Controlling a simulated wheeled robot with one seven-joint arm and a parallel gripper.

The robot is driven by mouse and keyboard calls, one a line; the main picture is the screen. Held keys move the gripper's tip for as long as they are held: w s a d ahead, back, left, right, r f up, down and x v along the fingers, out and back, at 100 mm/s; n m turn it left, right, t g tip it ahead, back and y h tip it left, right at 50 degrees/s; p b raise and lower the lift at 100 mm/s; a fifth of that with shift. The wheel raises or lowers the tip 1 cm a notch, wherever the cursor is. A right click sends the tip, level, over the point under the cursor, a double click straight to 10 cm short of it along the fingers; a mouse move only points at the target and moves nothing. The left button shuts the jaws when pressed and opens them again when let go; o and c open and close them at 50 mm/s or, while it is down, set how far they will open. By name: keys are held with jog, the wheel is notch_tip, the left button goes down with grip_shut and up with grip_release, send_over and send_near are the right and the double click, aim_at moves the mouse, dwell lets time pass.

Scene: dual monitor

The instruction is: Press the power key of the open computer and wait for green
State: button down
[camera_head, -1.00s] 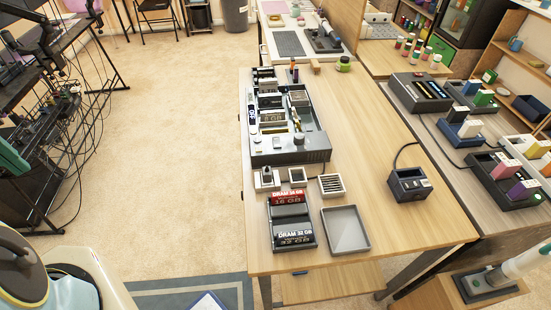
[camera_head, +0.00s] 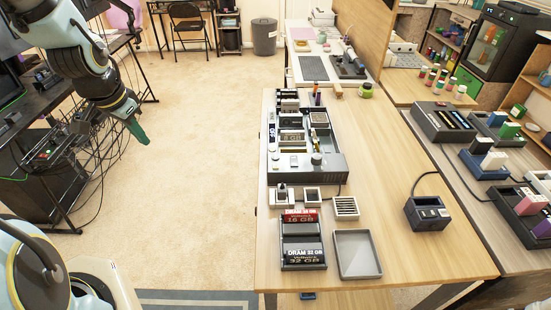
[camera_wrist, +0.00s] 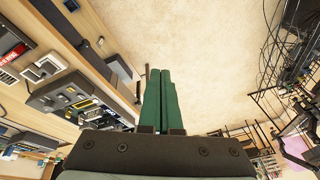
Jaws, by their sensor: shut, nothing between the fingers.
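The open computer (camera_head: 332,163) is a grey case on the wooden table, with boards and modules showing inside. It also shows at the left in the wrist view (camera_wrist: 50,103). Its near end carries a round dark knob (camera_head: 316,158) and a small pale block (camera_head: 294,160); I cannot tell which part is the power key. A small lit display (camera_head: 271,130) is on its left side, with lettering too small to read surely. My gripper (camera_head: 141,137), with green fingers, is over the floor left of the table, apart from the computer. Its fingers (camera_wrist: 160,72) are together and empty.
Memory modules in a dark tray (camera_head: 303,267), an empty grey tray (camera_head: 357,254) and a small dark device (camera_head: 427,213) are on the near table. A desk with cables (camera_head: 60,150) stands at left. Open floor (camera_head: 205,190) lies between desk and table.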

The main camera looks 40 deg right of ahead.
jog(key=s+d+f+m+g+h, duration=0.15)
jog(key=d+m, duration=0.25)
jog(key=d, duration=0.5)
jog(key=s+d+f+m+h, duration=0.2)
jog(key=d+f+m, duration=0.15)
jog(key=d, duration=0.45)
jog(key=m+g+h+b, duration=0.1)
jog(key=m+g+h, duration=0.1)
jog(key=m+h, duration=0.35)
send_over(272, 158)
jog(key=shift+f+m+y, duration=0.1)
jog(key=shift+m+y, duration=0.6)
jog(key=shift+y, duration=0.3)
jog(key=shift+f, duration=0.15)
notch_tip(272, 158, down, 9)
jog(key=b, duration=0.6)
jog(key=shift+r, duration=0.2)
jog(key=shift+f, duration=0.15)
jog(key=shift+f+b, duration=0.2)
jog(key=shift+b, duration=0.3)
